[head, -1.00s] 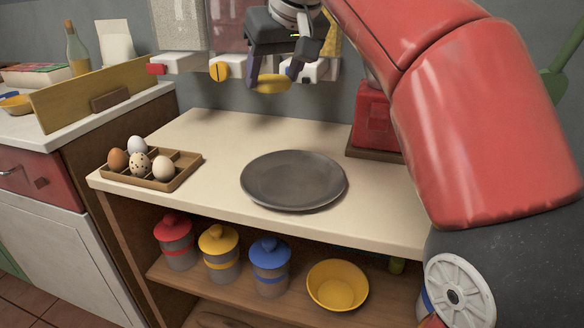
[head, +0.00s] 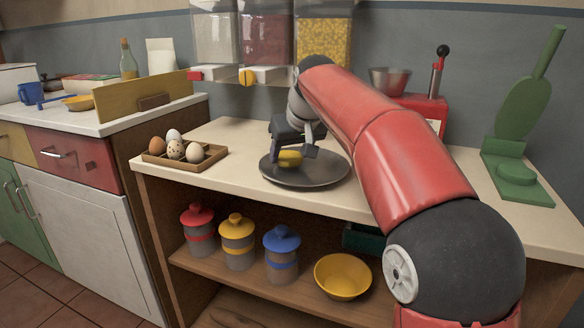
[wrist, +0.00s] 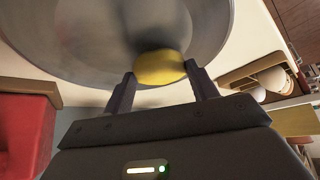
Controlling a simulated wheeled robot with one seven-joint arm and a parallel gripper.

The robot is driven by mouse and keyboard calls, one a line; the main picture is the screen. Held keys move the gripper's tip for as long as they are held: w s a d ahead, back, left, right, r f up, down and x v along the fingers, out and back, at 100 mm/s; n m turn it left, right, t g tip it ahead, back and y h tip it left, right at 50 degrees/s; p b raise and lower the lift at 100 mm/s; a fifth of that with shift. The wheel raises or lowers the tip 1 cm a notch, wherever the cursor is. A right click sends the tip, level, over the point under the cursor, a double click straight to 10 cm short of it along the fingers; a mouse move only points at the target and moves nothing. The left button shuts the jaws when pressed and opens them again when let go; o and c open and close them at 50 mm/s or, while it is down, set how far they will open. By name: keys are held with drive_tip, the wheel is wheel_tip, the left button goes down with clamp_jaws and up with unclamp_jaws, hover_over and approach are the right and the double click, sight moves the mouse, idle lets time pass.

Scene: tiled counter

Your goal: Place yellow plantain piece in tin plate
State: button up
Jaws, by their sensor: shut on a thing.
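The yellow plantain piece (head: 290,158) is between the fingers of my gripper (head: 293,152), which is shut on it. The tin plate (head: 325,174) is a dark grey round plate on the cream counter. My gripper holds the piece low over the plate; I cannot tell whether the piece touches it. In the wrist view the plantain piece (wrist: 160,68) sits between the two dark fingertips of my gripper (wrist: 160,82), with the plate (wrist: 75,45) behind it. The piece's far side is hidden.
A wooden egg tray (head: 207,160) with several eggs stands left of the plate. A red appliance (head: 425,108) and a green stand (head: 515,180) are to the right. Dispensers (head: 265,45) hang on the wall behind. Lidded jars and a yellow bowl (head: 342,276) are on the shelf below.

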drive_tip(key=shift+f, duration=0.7)
drive_tip(key=shift+r, duration=0.15)
drive_tip(key=o, duration=0.8)
drive_tip(key=shift+s+d+r, duration=0.1)
drive_tip(key=shift+s+r, duration=0.05)
drive_tip(key=shift+r, duration=0.2)
drive_tip(key=p+v, duration=0.1)
drive_tip(key=v, duration=1)
drive_tip(key=shift+s+r+p, duration=0.1)
drive_tip(key=shift+p, duration=0.3)
